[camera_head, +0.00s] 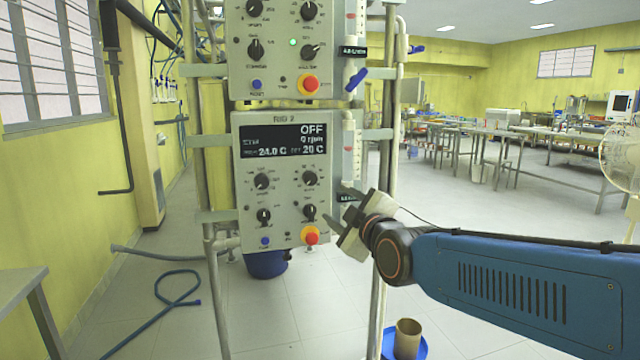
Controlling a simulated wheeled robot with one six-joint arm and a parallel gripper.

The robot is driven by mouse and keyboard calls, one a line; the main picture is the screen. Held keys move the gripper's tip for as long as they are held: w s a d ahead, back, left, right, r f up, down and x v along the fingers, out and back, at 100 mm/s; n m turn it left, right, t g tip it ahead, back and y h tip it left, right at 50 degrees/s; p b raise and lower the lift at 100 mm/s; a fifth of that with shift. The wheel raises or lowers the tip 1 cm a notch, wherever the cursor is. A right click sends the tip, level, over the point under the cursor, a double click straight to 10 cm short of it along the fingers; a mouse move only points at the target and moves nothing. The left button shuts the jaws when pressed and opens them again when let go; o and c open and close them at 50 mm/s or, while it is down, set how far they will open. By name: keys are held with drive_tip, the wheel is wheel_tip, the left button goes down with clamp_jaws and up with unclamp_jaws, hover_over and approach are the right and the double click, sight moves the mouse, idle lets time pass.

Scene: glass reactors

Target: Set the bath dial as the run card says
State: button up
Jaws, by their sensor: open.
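The RIG 2 control panel (281,180) hangs on the metal frame at the picture's centre. Its dark display (284,141) reads OFF, 0 rpm, 24.0 C and a set value of 20 C. Below it are an upper left dial (262,181), an upper right dial (310,178), a lower left knob (264,216) and a lower right knob (309,212). Their labels are too small to read, so I cannot tell which is the bath dial. My gripper (342,208) is open and empty, just right of the lower right knob. I see no readable run card.
A red stop button (311,235) and a blue button (265,241) sit along the panel's bottom edge. A similar panel (290,50) hangs above. A flowmeter tube (349,150) stands beside the panel near my gripper. A blue hose (158,310) lies on the floor.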

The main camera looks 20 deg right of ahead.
sight(313, 180)
drive_tip(key=w, duration=0.6)
drive_tip(key=w+a, duration=0.1)
drive_tip(key=w, duration=0.4)
drive_tip(key=w+r, duration=0.1)
drive_tip(key=w, duration=0.5)
drive_tip(key=shift+w+a+r, duration=0.1)
drive_tip(key=shift+w+a, duration=0.05)
drive_tip(key=shift+w, duration=0.15)
drive_tip(key=c, duration=1)
